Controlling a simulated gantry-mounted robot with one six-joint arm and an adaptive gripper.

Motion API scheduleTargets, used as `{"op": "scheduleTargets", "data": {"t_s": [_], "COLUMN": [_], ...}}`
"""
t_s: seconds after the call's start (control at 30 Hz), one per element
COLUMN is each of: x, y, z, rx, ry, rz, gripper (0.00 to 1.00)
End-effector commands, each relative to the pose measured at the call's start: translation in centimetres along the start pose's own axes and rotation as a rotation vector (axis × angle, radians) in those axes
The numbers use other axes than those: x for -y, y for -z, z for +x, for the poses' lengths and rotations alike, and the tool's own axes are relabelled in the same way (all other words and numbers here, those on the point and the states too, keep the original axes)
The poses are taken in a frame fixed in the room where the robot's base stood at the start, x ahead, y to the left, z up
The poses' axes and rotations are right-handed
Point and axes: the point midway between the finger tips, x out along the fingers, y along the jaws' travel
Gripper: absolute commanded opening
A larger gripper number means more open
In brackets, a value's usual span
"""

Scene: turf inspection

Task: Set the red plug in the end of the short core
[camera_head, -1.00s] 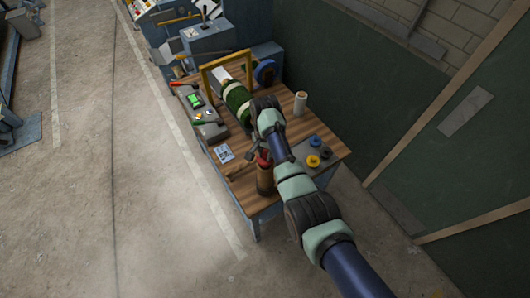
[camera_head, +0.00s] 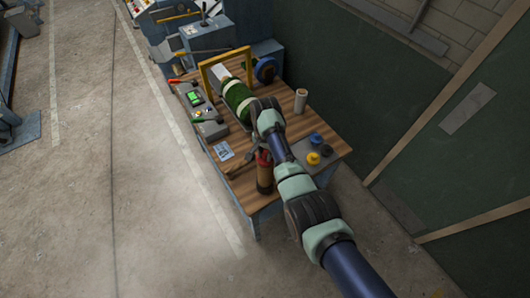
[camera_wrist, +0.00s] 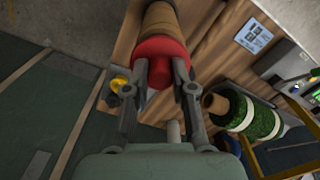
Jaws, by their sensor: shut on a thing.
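The red plug (camera_wrist: 163,62) is between the fingers of my gripper (camera_wrist: 161,76), which is shut on its knob in the wrist view. The short core (camera_wrist: 162,24) is a brown tube directly beyond the plug. In the head view the core (camera_head: 264,181) stands upright near the table's front corner, with the red plug (camera_head: 263,157) at its top end. The plug's wide red rim appears to meet the core's end. How deep it sits inside is hidden. My gripper (camera_head: 259,148) is partly covered by my arm in the head view.
A green turf roll (camera_head: 238,99) lies behind my gripper, near a yellow frame (camera_head: 204,80). Yellow (camera_head: 313,158), blue (camera_head: 315,138) and black (camera_head: 326,151) plugs sit on a grey plate at right. A pale tube (camera_head: 300,102) stands behind them. A card (camera_head: 224,151) lies left.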

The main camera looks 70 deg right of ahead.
Motion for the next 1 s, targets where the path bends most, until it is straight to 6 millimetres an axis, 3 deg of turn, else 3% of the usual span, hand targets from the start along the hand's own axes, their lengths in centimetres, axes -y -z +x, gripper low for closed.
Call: {"op": "scheduleTargets", "data": {"t_s": [0.53,0.57,0.7,1.0], "x": [0.0,0.0,0.0,0.0], "y": [0.0,0.0,0.0,0.0], "z": [1.4,1.4,1.3,1.3], "rx": [-0.001,-0.001,-0.001,-0.001], "ry": [0.001,0.001,0.001,0.001], "rz": [0.000,0.000,0.000,0.000], "gripper": [0.00,0.28,0.51,0.54]}}
